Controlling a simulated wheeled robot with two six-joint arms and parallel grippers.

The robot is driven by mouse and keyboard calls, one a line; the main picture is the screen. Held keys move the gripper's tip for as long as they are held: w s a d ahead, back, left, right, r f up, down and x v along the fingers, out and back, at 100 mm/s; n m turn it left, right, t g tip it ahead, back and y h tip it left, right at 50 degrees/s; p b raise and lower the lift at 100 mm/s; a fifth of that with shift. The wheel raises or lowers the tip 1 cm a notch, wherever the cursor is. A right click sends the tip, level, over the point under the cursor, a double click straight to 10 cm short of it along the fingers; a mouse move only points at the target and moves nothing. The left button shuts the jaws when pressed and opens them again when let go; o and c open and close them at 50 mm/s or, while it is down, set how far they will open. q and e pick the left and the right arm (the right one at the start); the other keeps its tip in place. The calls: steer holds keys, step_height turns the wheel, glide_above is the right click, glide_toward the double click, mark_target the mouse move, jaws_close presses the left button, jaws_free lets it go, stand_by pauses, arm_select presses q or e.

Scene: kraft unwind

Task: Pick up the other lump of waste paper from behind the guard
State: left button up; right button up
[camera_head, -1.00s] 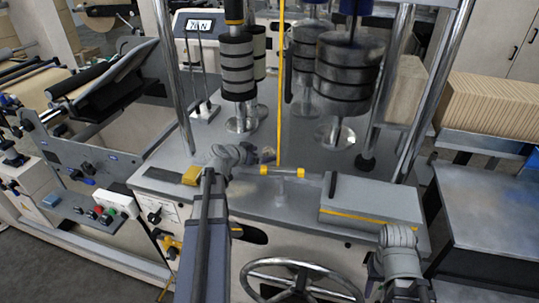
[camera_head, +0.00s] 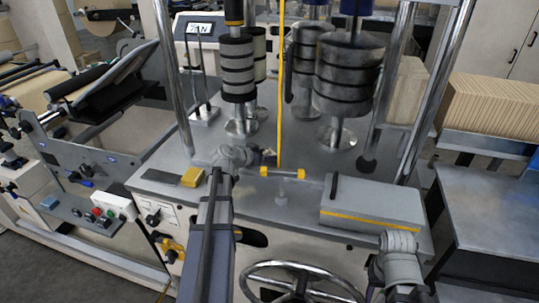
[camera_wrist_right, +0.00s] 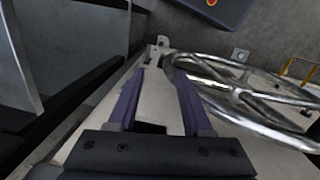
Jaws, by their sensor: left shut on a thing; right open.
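My left gripper (camera_head: 264,157) reaches over the grey machine deck (camera_head: 262,208), just behind a short bar with yellow ends (camera_head: 282,173). It is shut on a small brownish lump (camera_head: 271,153), seemingly waste paper; the jaws and wrist hide most of it. A thin yellow upright (camera_head: 281,80) stands close to the gripper. Which part is the guard I cannot tell for sure. My right gripper (camera_wrist_right: 158,92) is open and empty in the right wrist view, low in front of the machine near the handwheel.
Black-and-grey weight stacks (camera_head: 237,68) stand on the deck behind. A grey box (camera_head: 372,203) with a yellow stripe sits at the deck's right. The handwheel (camera_head: 303,266) also shows in the right wrist view (camera_wrist_right: 225,85).

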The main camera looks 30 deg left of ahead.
mark_target(266, 153)
arm_select(q)
steer(key=c, duration=0.4)
steer(key=shift+r, duration=0.1)
step_height(266, 153, up, 10)
steer(key=p, duration=1)
steer(key=shift+c, duration=0.2)
